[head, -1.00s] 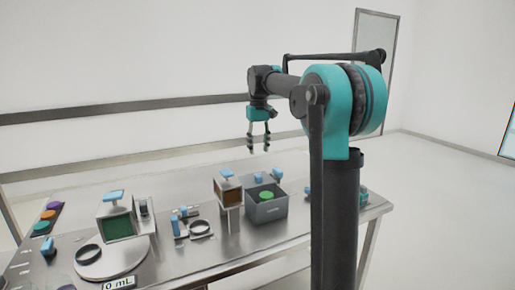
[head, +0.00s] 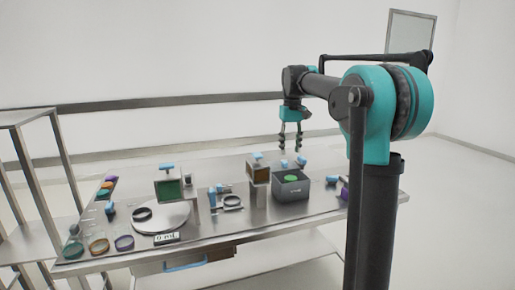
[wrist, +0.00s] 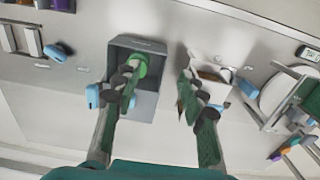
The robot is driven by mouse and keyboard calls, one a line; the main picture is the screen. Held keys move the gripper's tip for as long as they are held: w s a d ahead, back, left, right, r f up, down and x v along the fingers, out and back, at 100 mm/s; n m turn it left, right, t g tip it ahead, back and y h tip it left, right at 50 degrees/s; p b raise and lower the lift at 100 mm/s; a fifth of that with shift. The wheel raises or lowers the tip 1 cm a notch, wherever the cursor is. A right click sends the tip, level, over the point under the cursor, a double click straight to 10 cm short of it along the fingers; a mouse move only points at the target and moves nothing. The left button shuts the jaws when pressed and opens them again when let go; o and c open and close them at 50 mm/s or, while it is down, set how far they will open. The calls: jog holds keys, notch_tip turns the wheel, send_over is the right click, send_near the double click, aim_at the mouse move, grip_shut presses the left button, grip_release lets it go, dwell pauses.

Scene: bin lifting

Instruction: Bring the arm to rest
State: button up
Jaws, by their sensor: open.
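My gripper (head: 291,146) hangs down from the end of my raised arm, above the back right part of the table (head: 105,238). Its fingers are apart and nothing is between them. In the wrist view my gripper (wrist: 160,85) shows both fingers spread, pointing toward the grey bin and the box stand below. The grey bin (head: 292,190) stands on the table with a green round thing (head: 291,178) in it. The bin also shows in the wrist view (wrist: 147,107), partly hidden by the left finger.
A box stand (head: 258,177) with a blue knob stands left of the bin. Further left are a round plate (head: 160,222) with a dark ring, a green-fronted box (head: 168,188) and several coloured discs. A metal shelf (head: 30,120) stands at the far left. Space above the table is clear.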

jog(key=s+d+f+m+t, duration=0.1)
jog(key=s+d+f+t, duration=0.1)
jog(key=s+f, duration=1.3)
jog(key=s+d+f+m+t, duration=0.2)
jog(key=s+d+f, duration=0.2)
jog(key=s+f, duration=1.1)
jog(key=shift+s+d+m, duration=0.3)
jog(key=shift+s+d, duration=0.1)
jog(key=shift+s, duration=0.3)
jog(key=shift+r, duration=0.1)
